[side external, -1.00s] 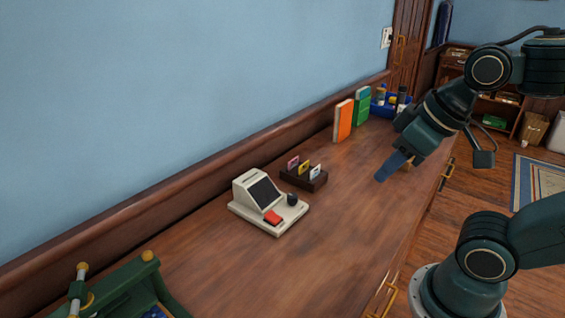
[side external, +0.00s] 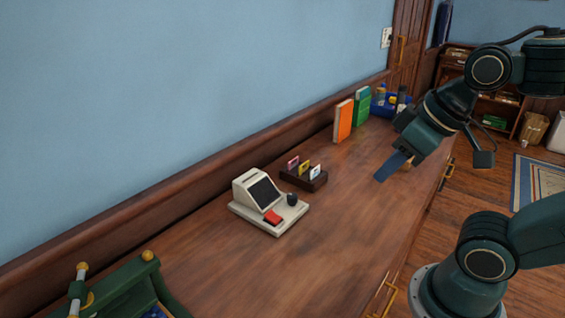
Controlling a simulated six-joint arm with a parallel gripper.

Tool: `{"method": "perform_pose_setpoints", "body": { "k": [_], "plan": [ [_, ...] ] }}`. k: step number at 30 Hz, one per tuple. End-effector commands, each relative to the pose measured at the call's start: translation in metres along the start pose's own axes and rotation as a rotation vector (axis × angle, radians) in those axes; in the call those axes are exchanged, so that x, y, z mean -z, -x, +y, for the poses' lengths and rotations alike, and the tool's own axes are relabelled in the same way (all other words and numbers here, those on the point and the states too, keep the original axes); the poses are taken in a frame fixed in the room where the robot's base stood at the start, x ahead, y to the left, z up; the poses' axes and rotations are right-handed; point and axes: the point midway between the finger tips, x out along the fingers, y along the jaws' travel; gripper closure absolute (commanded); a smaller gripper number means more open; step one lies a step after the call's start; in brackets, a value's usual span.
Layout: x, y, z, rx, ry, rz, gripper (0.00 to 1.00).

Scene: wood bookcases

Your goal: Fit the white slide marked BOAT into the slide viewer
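The slide viewer (side external: 246,212), a cream box with a dark sloped screen, a red part and a black knob, stands on the wooden counter (side external: 225,270). Just behind it to the right is a dark slide holder (side external: 292,178) with a pink, a yellow and a white slide upright in it. The white slide (side external: 315,172) is at the right end; its marking is too small to read. My gripper (side external: 388,169) is above the counter, right of the holder and apart from it. Its blue fingers show edge-on, so their gap is hidden.
An orange book (side external: 343,121) and a green book (side external: 362,107) stand along the wall, with a blue bin (side external: 383,107) of items beyond. A green object with brass knobs (side external: 125,285) is at the front left. The counter around the viewer is clear.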

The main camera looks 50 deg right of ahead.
Motion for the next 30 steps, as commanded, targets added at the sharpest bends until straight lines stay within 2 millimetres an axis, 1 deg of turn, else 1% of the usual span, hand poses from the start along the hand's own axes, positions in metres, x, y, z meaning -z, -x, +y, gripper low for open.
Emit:
{"method": "perform_pose_setpoints", "body": {
  "k": [6, 7, 8, 16, 20, 23, 26, 30],
  "plan": [
    [0.000, 0.000, 0.000, 0.000, 0.000, 0.000, 0.75],
    [0.000, 0.000, 0.000, 0.000, 0.000, 0.000, 0.71],
    [0.000, 0.000, 0.000, 0.000, 0.000, 0.000, 0.70],
    [0.000, 0.000, 0.000, 0.000, -0.001, 0.000, 0.70],
    [0.005, 0.001, 0.001, -0.001, -0.016, -0.005, 0.70],
    [0.013, 0.002, 0.002, -0.003, -0.044, -0.016, 0.70],
    [0.027, 0.002, 0.004, -0.005, -0.091, -0.033, 0.70],
    [0.053, 0.002, 0.009, -0.011, -0.180, -0.064, 0.70]
  ]
}}
